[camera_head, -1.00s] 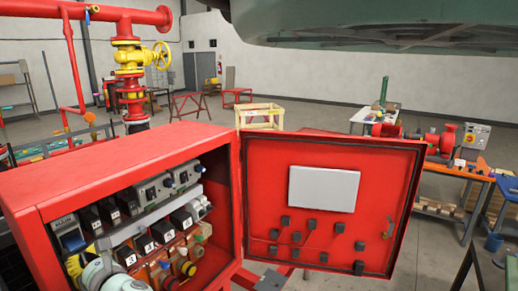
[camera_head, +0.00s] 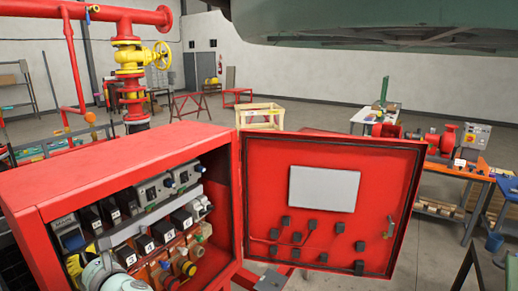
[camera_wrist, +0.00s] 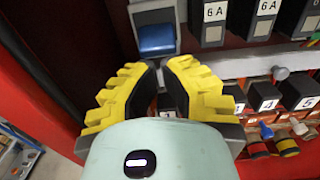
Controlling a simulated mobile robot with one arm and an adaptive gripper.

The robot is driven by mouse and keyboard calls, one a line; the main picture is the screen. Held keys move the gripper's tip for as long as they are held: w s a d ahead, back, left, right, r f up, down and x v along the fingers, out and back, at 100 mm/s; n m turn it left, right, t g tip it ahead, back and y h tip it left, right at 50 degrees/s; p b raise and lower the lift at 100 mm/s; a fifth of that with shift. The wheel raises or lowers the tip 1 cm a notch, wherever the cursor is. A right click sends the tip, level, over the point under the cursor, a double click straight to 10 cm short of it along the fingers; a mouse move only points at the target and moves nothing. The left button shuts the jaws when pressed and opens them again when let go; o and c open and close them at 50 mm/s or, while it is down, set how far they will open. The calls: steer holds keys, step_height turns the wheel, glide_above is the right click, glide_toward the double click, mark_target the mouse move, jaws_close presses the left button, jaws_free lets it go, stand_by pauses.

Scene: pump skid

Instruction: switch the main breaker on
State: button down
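The main breaker appears to be the larger grey unit with a wide blue handle (camera_wrist: 156,39) in the wrist view. Its blue handle sits at the lower part of the housing. It also shows at the upper left inside the cabinet in the head view (camera_head: 72,240). My gripper (camera_wrist: 159,65) has yellow-and-black fingers. Their tips are drawn close together, just below the blue handle, with nothing visible held between them. Whether they touch the handle cannot be told. In the head view the gripper is partly cut off at the lower left.
The red cabinet (camera_head: 110,165) is open, its door (camera_head: 270,210) swung right. Black breakers (camera_wrist: 211,32) labelled 6A stand right of the blue handle. Numbered black blocks (camera_wrist: 262,97) and coloured terminals lie below. The cabinet's red left wall is close to my gripper.

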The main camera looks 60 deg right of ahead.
steer(key=shift+r, duration=0.15)
steer(key=shift+r, duration=0.5)
steer(key=shift+d+r, duration=0.1)
steer(key=shift+r, duration=0.6)
steer(key=shift+r, duration=0.3)
steer(key=shift+s, duration=0.1)
glide_toward(72, 237)
steer(key=shift+s+f, duration=0.15)
steer(key=shift+s, duration=0.4)
steer(key=shift+s+f, duration=0.2)
steer(key=shift+s, duration=0.35)
